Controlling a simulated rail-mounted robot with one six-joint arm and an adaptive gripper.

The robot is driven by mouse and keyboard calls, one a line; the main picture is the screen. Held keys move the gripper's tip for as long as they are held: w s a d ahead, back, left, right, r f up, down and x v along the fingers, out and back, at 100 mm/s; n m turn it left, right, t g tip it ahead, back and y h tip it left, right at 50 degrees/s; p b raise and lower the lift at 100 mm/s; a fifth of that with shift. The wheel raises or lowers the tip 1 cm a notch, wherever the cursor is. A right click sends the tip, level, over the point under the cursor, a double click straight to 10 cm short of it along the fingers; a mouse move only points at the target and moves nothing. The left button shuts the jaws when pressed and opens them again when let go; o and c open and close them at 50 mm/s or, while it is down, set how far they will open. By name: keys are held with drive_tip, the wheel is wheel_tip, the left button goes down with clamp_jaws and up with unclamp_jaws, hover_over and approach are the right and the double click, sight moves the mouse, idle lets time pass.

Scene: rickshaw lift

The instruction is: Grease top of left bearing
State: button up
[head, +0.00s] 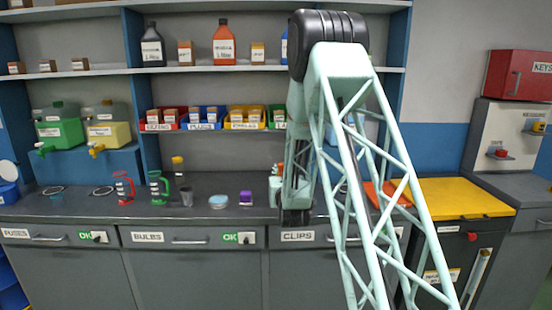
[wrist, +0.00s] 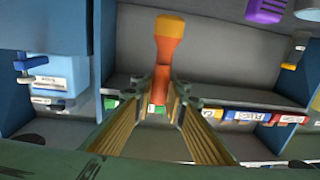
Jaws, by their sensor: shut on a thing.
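My gripper (wrist: 160,98) is shut on an orange-red tool (wrist: 165,65) with a yellow-orange end (wrist: 170,27). In the wrist view the tool stands out beyond the two gold-padded fingers. In the head view the dark end of my arm (head: 295,215) hangs in front of the counter edge, above the drawer marked CLIPS. The fingers and the held tool cannot be made out clearly there. I cannot pick out a left bearing in either view.
The grey counter (head: 215,185) carries a red stand (head: 124,188), a green stand (head: 158,187), a light-blue dish (head: 218,201) and a purple item (head: 245,198). Labelled bins (head: 246,118) sit on the shelf behind. A yellow top (head: 465,197) is at the right.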

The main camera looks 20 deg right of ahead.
drive_tip(key=shift+w+r, duration=0.1)
drive_tip(key=shift+r, duration=1.15)
drive_tip(key=shift+w+d, duration=0.1)
drive_tip(key=shift+d, duration=0.05)
